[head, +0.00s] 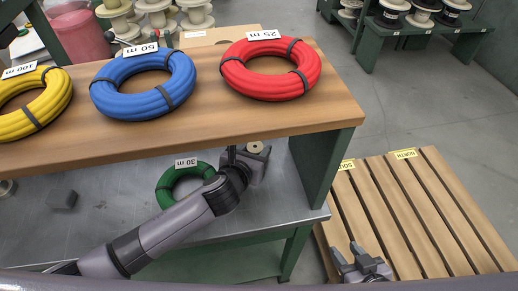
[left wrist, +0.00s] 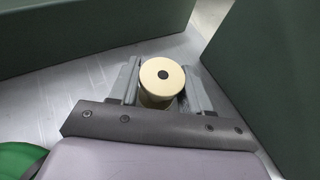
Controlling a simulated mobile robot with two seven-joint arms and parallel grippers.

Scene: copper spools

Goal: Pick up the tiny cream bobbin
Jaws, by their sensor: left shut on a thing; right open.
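The tiny cream bobbin (left wrist: 160,80) is a small pale spool with a dark centre hole. In the left wrist view it stands between the two fingers of my left gripper (left wrist: 158,88), which is shut on it. In the head view the bobbin (head: 254,147) shows at the tip of my left gripper (head: 250,160), on or just above the grey lower shelf, below the front edge of the wooden top. I cannot tell whether it touches the shelf. My right gripper (head: 362,262) is open and empty at the bottom right, over the slatted pallet.
A green coil (head: 180,182) tagged 30 m lies on the grey shelf (head: 283,205) left of my left gripper. A green side panel (head: 322,165) stands close on its right. Yellow, blue (head: 145,84) and red (head: 268,72) coils lie on the wooden top. The slatted pallet (head: 420,210) is bare.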

